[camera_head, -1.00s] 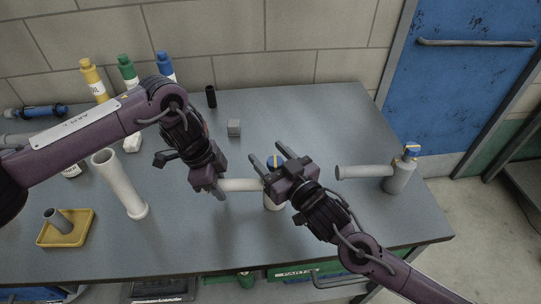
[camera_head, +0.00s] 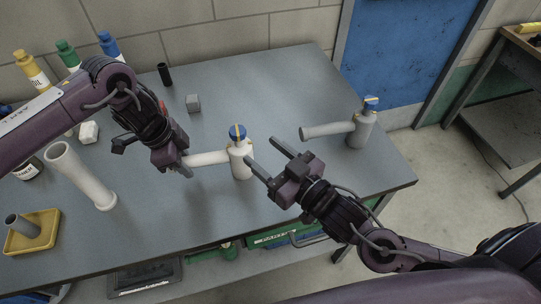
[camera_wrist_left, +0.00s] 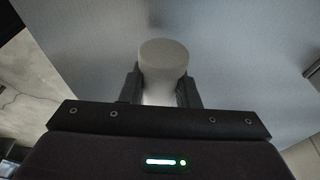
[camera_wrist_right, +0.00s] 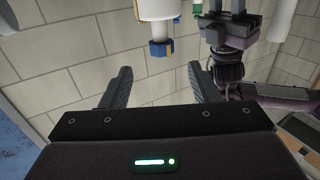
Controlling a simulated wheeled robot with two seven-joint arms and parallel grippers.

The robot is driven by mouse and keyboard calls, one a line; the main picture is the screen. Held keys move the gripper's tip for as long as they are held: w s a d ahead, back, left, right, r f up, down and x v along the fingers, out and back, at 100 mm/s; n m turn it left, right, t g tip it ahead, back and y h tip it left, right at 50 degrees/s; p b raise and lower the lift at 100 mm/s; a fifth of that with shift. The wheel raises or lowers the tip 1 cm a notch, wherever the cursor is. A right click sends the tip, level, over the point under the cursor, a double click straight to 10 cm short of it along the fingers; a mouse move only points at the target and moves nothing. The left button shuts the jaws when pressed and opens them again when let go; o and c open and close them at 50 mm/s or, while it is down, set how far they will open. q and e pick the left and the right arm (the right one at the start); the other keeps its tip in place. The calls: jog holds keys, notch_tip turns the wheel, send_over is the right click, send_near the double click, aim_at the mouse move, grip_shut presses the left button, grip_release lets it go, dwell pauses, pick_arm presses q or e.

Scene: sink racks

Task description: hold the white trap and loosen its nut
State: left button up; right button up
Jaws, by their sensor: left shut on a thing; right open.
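The white trap (camera_head: 240,165) stands upright on the bench, its side pipe (camera_head: 208,158) pointing left. Its blue nut (camera_head: 237,131) with a yellow mark is on top. My left gripper (camera_head: 184,166) is shut on the side pipe near its free end; the left wrist view shows the pipe (camera_wrist_left: 163,58) between the fingers. My right gripper (camera_head: 263,157) is open and empty, just right of the trap body, apart from the nut. In the right wrist view the nut (camera_wrist_right: 160,48) shows beyond the spread fingers (camera_wrist_right: 160,72).
A similar greyer trap (camera_head: 361,130) with a blue cap stands at the right. A grey block (camera_head: 193,103) and a black cylinder (camera_head: 164,74) are behind. A pale tube (camera_head: 80,175), a yellow tray (camera_head: 53,220) and several bottles (camera_head: 68,54) are left. The bench front right is clear.

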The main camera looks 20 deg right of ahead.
dwell(0.4)
pick_arm(q)
jog(key=o, duration=1)
jog(key=v, duration=1.2)
